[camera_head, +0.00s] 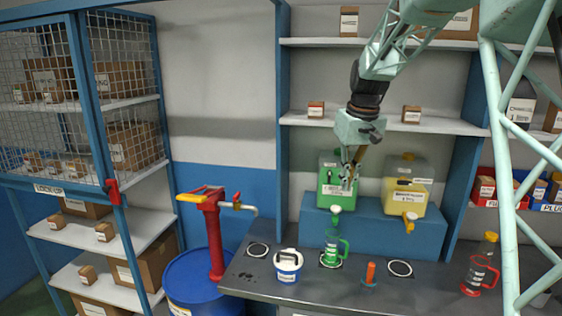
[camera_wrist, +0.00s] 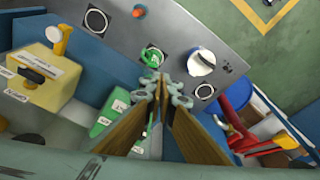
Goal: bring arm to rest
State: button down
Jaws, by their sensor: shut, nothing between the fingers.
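My gripper (camera_head: 349,172) hangs from my arm in front of the shelves, fingers pointing down, at the height of the green container. It is shut and empty. In the wrist view my gripper (camera_wrist: 164,98) shows its two fingers over the bench. Below it in the head view a green jug (camera_head: 333,240) stands upright on the bench, apart from the fingers; the green jug (camera_wrist: 152,56) also shows in the wrist view. My fingers partly cover the green container (camera_head: 329,178).
A yellow container (camera_head: 405,186) stands on the blue riser (camera_head: 372,228). The bench (camera_head: 420,292) bears a white-lidded bucket (camera_head: 288,266) and a red jug (camera_head: 481,268). A red pump (camera_head: 213,235) rises from a blue drum (camera_head: 195,283) at left. A mesh locker (camera_head: 125,75) stands far left.

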jog(key=s+r+m+b, duration=0.1)
jog(key=s+r+b, duration=0.15)
jog(key=s, duration=1.25)
jog(key=s+r+b, duration=0.2)
jog(key=s+r, duration=0.2)
jog(key=s, duration=1.1)
jog(key=s+f+m+b, duration=0.1)
jog(key=s+f, duration=0.3)
jog(key=s, duration=0.9)
jog(key=s+f+t+b, duration=0.1)
jog(key=s+f, duration=0.4)
jog(key=s, duration=0.8)
jog(key=shift+s+m+h+b, duration=0.2)
jog(key=shift+m+h+b, duration=0.15)
jog(key=shift+b, duration=0.25)
jog(key=c, duration=3.4)
grip_release()
jog(key=shift+d+r, duration=0.1)
jog(key=shift+c, duration=0.2)
